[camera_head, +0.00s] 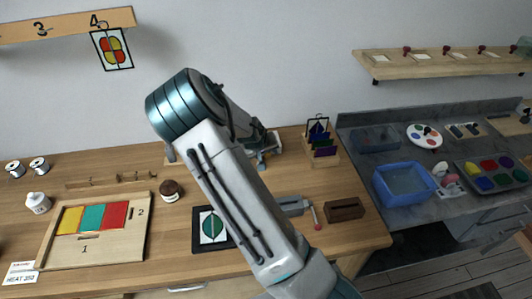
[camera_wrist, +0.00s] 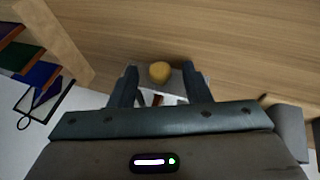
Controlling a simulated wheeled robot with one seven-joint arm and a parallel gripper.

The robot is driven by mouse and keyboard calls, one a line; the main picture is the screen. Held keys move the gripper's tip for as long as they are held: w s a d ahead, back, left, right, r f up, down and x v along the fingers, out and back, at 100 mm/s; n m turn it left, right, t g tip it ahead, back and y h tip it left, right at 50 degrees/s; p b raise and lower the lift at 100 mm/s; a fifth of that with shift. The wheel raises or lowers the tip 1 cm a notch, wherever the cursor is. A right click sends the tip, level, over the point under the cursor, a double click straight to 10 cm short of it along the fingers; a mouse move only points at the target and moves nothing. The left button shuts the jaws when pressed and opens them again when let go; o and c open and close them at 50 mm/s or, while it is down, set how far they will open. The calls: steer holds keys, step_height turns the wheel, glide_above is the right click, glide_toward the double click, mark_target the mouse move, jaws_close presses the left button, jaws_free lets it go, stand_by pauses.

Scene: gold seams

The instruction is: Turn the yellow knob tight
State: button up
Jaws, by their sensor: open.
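The yellow knob (camera_wrist: 159,72) shows in the wrist view as a small round yellow top on a pale metal part. My gripper (camera_wrist: 158,76) is open, with one dark finger on each side of the knob and a gap on both sides. I cannot tell how far the fingertips reach down beside it. In the head view my gripper (camera_head: 263,147) is at the back of the wooden bench, beyond my arm, and the knob cannot be made out there.
A wooden rack of coloured panes (camera_head: 322,143) stands just right of my gripper; its panes also show at the wrist view's left (camera_wrist: 38,74). A framed leaf panel (camera_head: 212,229), a red-handled tool (camera_head: 315,216) and a dark wooden block (camera_head: 345,209) lie nearer the front.

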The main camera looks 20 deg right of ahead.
jaws_close()
